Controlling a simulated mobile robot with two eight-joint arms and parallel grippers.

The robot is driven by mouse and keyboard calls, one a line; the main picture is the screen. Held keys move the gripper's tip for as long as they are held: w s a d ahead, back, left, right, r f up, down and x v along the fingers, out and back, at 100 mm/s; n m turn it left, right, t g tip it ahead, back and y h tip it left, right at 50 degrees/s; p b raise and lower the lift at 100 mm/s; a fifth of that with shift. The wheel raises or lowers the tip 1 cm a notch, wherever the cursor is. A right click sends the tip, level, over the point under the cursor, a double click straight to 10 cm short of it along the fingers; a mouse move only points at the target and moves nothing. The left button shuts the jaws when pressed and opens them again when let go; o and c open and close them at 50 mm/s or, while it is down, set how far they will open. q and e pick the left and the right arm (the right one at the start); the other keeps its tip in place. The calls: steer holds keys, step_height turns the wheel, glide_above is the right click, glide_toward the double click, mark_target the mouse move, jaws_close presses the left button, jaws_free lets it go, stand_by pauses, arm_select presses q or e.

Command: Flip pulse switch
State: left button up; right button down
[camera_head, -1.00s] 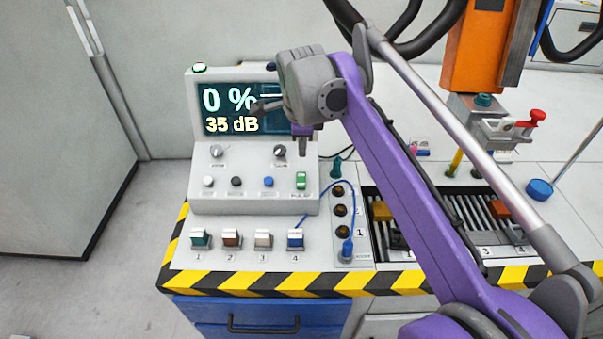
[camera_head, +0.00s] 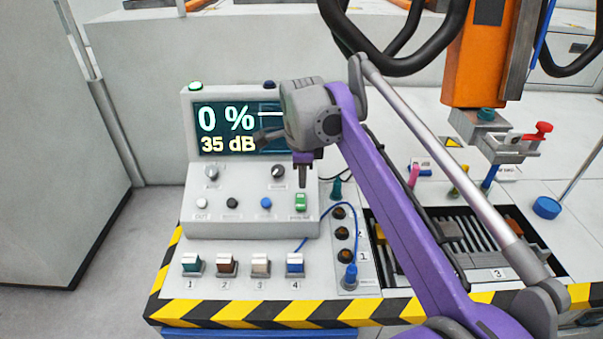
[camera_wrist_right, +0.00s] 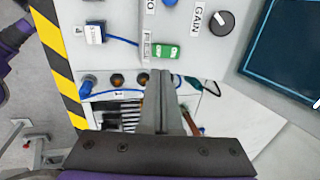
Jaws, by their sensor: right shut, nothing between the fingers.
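The pulse switch (camera_head: 301,201) is a small green rocker at the right end of the bottom row of controls on the grey console. In the right wrist view it shows as a green rocker (camera_wrist_right: 167,51) with pale marks, beside a PULSE label. My right gripper (camera_head: 303,185) is shut and empty, pointing down with its tips just above the switch. In the wrist view its fingers (camera_wrist_right: 161,76) end close to the switch; I cannot tell whether they touch it. My left gripper is not in view.
The console screen (camera_head: 222,130) reads 0 % and 35 dB. A gain knob (camera_wrist_right: 220,22) and a blue button (camera_head: 266,203) are close to the switch. Several numbered switches stand in front. A blue cable (camera_head: 326,221) runs to a plug (camera_head: 350,276). An orange column (camera_head: 480,60) stands behind right.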

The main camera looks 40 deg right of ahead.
mark_target(302, 205)
steer(key=b+x, duration=0.2)
steer(key=x, duration=0.6)
steer(key=shift+f, duration=0.25)
steer(key=shift+a+f+t+h, duration=0.1)
steer(key=shift+f+t+h, duration=0.2)
steer(key=shift+f, duration=0.05)
steer(key=shift+s+a+f+t+h, duration=0.15)
steer(key=shift+s+t+h, duration=0.15)
steer(key=shift+t, duration=0.1)
steer(key=shift+w, duration=0.1)
